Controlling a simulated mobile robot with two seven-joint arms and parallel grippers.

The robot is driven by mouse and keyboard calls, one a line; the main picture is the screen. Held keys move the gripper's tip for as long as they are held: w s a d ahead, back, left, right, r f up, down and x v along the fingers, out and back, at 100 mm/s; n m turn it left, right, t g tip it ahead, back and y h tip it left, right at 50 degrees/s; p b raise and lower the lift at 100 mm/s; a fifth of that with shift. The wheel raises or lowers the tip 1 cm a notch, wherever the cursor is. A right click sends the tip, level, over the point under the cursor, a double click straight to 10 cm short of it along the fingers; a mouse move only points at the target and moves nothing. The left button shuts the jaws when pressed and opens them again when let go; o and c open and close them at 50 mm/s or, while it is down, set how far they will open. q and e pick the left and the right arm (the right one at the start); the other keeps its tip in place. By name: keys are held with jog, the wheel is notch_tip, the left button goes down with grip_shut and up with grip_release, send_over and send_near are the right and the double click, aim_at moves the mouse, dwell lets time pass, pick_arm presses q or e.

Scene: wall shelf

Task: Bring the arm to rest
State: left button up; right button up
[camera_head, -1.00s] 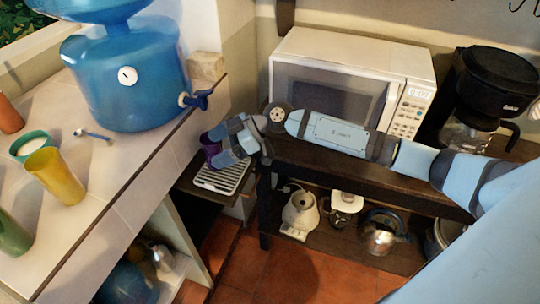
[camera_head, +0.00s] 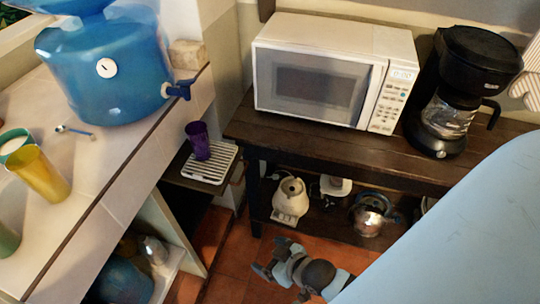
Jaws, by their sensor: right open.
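My right arm comes in from the lower right. Its gripper (camera_head: 266,268) is low in front of the dark wooden table, over the tiled floor, open and empty. The purple cup (camera_head: 198,141) stands upright on the white slatted tray (camera_head: 215,174) on the small dark shelf, below the water jug's tap. The gripper is well apart from the cup. My left gripper is not in view.
The dark table (camera_head: 300,146) bears a white microwave (camera_head: 330,72) and a black coffee maker (camera_head: 460,95). A blender base (camera_head: 289,200) and a kettle (camera_head: 371,213) stand on its lower shelf. The tiled counter at left holds a blue water jug (camera_head: 105,70) and a yellow cup (camera_head: 40,175).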

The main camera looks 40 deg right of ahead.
jog(key=shift+r, duration=0.1)
notch_tip(320, 180, up, 10)
jog(key=p, duration=1.2)
jog(key=shift+s+d, duration=0.2)
jog(key=shift+d, duration=0.15)
jog(key=shift+r, duration=0.35)
